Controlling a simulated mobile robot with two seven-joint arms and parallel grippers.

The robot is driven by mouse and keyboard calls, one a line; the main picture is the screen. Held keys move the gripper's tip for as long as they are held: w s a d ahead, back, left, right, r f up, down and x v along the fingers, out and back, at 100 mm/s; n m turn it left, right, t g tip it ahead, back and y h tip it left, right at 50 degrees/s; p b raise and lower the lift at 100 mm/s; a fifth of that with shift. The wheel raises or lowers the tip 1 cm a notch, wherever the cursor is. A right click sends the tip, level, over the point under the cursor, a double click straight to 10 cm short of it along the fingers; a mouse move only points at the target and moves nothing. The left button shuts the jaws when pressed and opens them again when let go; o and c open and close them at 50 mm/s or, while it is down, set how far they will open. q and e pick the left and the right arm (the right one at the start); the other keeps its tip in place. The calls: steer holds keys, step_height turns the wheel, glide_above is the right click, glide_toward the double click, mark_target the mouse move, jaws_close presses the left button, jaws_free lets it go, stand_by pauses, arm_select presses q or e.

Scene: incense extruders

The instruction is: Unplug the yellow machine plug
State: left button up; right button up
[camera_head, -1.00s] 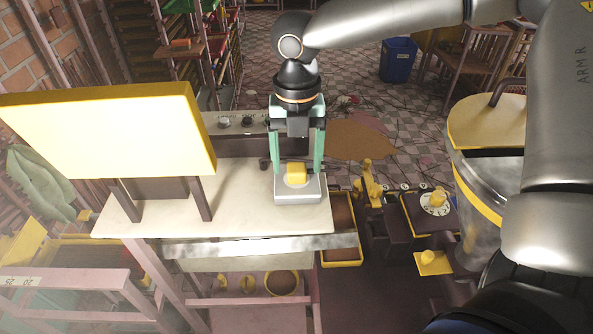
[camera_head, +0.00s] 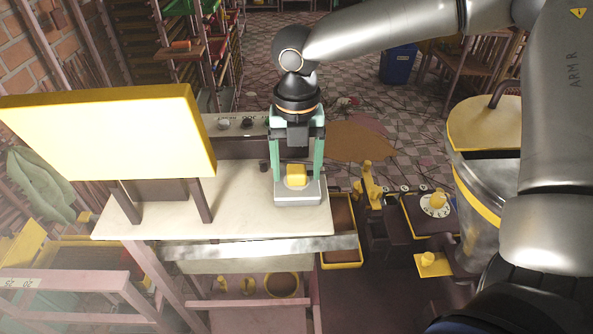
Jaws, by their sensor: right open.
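The yellow machine plug (camera_head: 296,175) is a small block seated in a pale grey socket box (camera_head: 298,196) on the cream bench top. My right gripper (camera_head: 298,176) points down over it, its two green fingers standing apart on the left and right of the plug. The gripper is open. The fingertips are near the box's top; I cannot tell whether they touch the plug. My left gripper does not show.
A large yellow panel (camera_head: 105,128) on dark posts stands on the bench top (camera_head: 245,215) at the left. Knobs (camera_head: 235,123) line the back. A lidded metal drum (camera_head: 485,190) stands at the right. The bench top's front left is clear.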

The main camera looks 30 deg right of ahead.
mark_target(297, 168)
stand_by(0.8)
jaws_close()
stand_by(0.4)
stand_by(0.3)
steer(key=shift+r, duration=3.05)
